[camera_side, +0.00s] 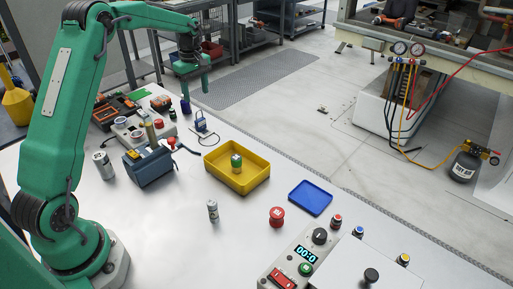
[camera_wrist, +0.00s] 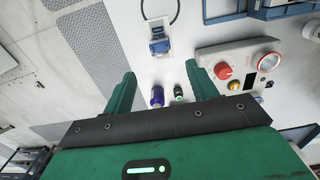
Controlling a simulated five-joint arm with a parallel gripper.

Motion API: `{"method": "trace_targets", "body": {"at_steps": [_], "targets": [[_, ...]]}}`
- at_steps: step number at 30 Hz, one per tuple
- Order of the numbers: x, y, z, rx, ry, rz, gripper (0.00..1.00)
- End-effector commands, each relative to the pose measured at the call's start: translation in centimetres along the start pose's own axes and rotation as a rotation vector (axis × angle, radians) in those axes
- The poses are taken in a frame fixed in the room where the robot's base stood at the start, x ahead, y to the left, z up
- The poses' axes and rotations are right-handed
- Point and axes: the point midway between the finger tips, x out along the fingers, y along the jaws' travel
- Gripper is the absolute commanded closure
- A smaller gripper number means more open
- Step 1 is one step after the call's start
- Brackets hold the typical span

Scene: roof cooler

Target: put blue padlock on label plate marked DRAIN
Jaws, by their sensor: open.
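My gripper (camera_side: 195,92) is open and empty above the far end of the white table. Its two fingers also show in the wrist view (camera_wrist: 163,82). A blue item with a loop on top, seemingly the blue padlock (camera_side: 200,125), stands below and just nearer than the gripper. In the wrist view it seems to be the blue shape (camera_wrist: 157,46) on a pale base, beyond the fingertips. A dark blue small item (camera_side: 185,106) stands close by, and shows between the fingers (camera_wrist: 157,97). I cannot read DRAIN on any plate.
A yellow tray (camera_side: 237,185) holds a green item. A blue toolbox (camera_side: 149,165) and a control box (camera_side: 137,127) stand left.

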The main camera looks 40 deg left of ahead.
Motion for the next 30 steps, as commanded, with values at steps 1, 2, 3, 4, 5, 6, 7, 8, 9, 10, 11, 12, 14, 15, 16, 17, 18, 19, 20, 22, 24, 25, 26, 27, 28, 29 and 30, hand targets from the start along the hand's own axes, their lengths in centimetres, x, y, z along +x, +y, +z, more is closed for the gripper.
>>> {"method": "trace_targets", "body": {"at_steps": [1,2,3,4,5,6,7,8,9,10,11,12,14,15,16,17,18,19,20,22,24,25,26,27,28,29,30], "targets": [[-0.2,0.0,0.1,0.005,0.001,0.002,0.42],[-0.3,-0.1,0.2,0.010,0.002,0.003,0.42],[-0.6,-0.1,0.4,0.018,0.003,0.007,0.42],[-0.8,-0.2,0.6,0.027,0.004,0.010,0.42],[-1.1,-0.3,0.8,0.038,0.006,0.013,0.42],[-1.5,-0.4,1.2,0.055,0.008,0.018,0.42],[-1.9,-0.6,1.5,0.069,0.010,0.023,0.42],[-2.3,-0.7,1.8,0.086,0.013,0.028,0.42],[-3.0,-1.0,2.3,0.111,0.017,0.035,0.42],[-3.5,-1.2,2.7,0.133,0.020,0.042,0.42],[-4.0,-1.5,3.2,0.156,0.023,0.048,0.42],[-4.7,-1.9,3.9,0.189,0.028,0.056,0.42],[-5.8,-2.6,4.9,0.241,0.036,0.071,0.42],[-6.6,-3.1,5.6,0.279,0.043,0.082,0.42],[-7.1,-3.5,6.2,0.307,0.047,0.090,0.42],[-7.6,-3.9,6.7,0.334,0.052,0.097,0.42],[-8.3,-4.5,7.4,0.371,0.058,0.106,0.42],[-8.8,-4.9,7.9,0.400,0.063,0.113,0.42],[-9.2,-5.4,8.4,0.428,0.069,0.121,0.42],[-10.2,-6.5,9.6,0.492,0.082,0.139,0.42],[-11.1,-7.7,10.8,0.557,0.094,0.155,0.42],[-11.4,-8.2,11.2,0.584,0.100,0.162,0.42],[-11.8,-8.8,11.7,0.613,0.106,0.169,0.42],[-12.2,-9.5,12.3,0.650,0.114,0.179,0.42],[-12.4,-10.0,12.8,0.676,0.120,0.186,0.42],[-12.7,-10.6,13.2,0.704,0.127,0.193,0.42],[-13.1,-11.4,13.8,0.741,0.135,0.202,0.42]]}}
